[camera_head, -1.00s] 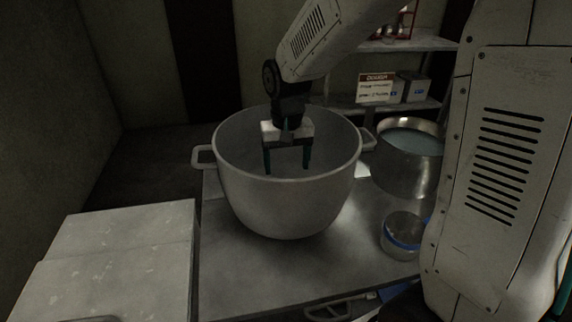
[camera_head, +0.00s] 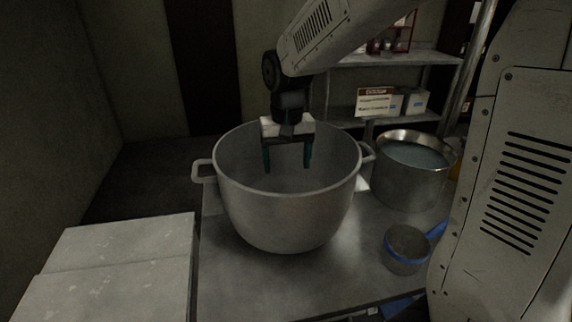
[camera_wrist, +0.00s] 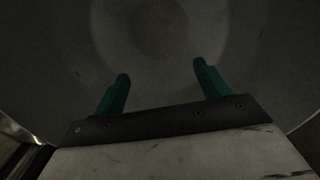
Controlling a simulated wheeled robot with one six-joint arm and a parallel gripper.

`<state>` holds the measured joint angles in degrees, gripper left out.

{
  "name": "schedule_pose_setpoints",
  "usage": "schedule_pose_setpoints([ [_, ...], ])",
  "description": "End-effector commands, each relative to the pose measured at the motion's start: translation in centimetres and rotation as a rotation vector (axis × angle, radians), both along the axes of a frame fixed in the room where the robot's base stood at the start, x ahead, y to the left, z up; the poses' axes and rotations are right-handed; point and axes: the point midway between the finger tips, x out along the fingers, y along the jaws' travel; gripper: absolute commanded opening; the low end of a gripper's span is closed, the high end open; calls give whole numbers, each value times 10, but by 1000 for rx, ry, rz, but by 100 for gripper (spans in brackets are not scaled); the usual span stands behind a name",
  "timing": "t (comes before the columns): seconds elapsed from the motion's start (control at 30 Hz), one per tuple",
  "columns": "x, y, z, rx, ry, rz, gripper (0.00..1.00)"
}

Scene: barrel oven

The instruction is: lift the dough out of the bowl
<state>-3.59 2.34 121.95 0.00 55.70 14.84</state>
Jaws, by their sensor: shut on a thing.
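The bowl (camera_head: 285,220) is a large, deep, grey metal pot with side handles, upright on the metal table. The bowl's grey inside (camera_wrist: 265,60) fills most of that view, with a paler round patch beyond the fingers. The dough's outline is not clear in either view.
A metal pot of pale liquid (camera_head: 413,185) and a small blue-banded container (camera_head: 404,252) stand right of the bowl. A pale slab-like surface (camera_head: 115,265) lies at the left. Shelves with a sign (camera_head: 377,101) stand behind. My own body fills the right side.

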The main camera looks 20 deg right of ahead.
Motion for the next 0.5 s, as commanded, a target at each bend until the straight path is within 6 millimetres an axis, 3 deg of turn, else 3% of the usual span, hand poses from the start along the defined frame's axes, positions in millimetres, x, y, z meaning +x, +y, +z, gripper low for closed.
schedule_pose_setpoints([
  [0.23,1,0,22,0,-4,0,16],
  [0.5,0,0,26,1,-2,0,16],
])
